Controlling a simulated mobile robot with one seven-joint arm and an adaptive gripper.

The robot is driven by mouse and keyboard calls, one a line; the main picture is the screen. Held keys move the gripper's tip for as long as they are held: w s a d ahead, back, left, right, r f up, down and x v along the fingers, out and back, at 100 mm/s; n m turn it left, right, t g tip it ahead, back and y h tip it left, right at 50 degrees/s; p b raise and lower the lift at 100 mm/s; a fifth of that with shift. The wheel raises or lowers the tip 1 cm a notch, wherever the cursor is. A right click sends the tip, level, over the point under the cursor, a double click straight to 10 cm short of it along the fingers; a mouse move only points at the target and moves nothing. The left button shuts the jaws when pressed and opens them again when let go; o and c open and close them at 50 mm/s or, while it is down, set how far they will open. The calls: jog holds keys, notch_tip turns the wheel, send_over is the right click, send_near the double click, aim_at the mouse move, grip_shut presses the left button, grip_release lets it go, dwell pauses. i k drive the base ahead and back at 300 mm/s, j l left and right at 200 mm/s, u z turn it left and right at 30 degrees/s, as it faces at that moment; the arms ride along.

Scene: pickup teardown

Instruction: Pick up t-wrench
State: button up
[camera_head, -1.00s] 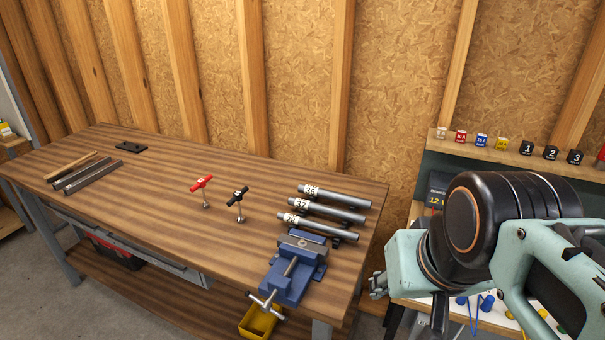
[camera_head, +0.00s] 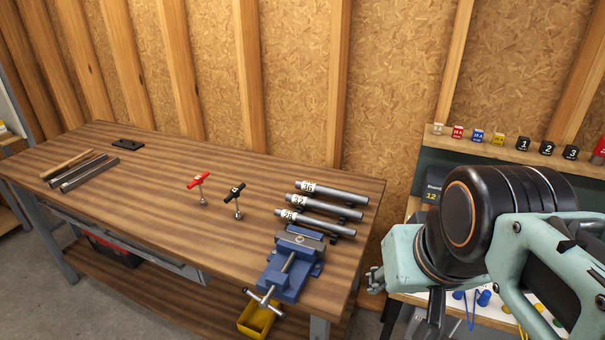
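Two T-handled tools stand upright on the wooden workbench (camera_head: 150,190). One T-wrench has a red handle (camera_head: 199,181). The other T-wrench has a black handle (camera_head: 235,191) and stands just right of the red one. Both have a short metal shaft reaching down to the bench top. My arm fills the lower right of the view, well to the right of both tools and apart from them. The gripper's fingers cannot be made out.
A blue vise (camera_head: 290,267) is at the bench's front right edge. Numbered grey pipes (camera_head: 330,208) lie behind it. Metal bars (camera_head: 88,172) and a black plate (camera_head: 127,144) lie at the left. A shelf of small labelled blocks (camera_head: 500,150) is at the right.

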aim_at(198, 180)
jog(key=i+j, duration=0.15)
jog(key=j, duration=0.2)
jog(key=i+j, duration=0.2)
jog(key=j, duration=0.2)
jog(key=i+j, duration=0.15)
jog(key=j, duration=0.2)
jog(key=i+j, duration=0.15)
jog(key=j, duration=0.2)
jog(key=i+j, duration=0.2)
jog(key=j, duration=0.15)
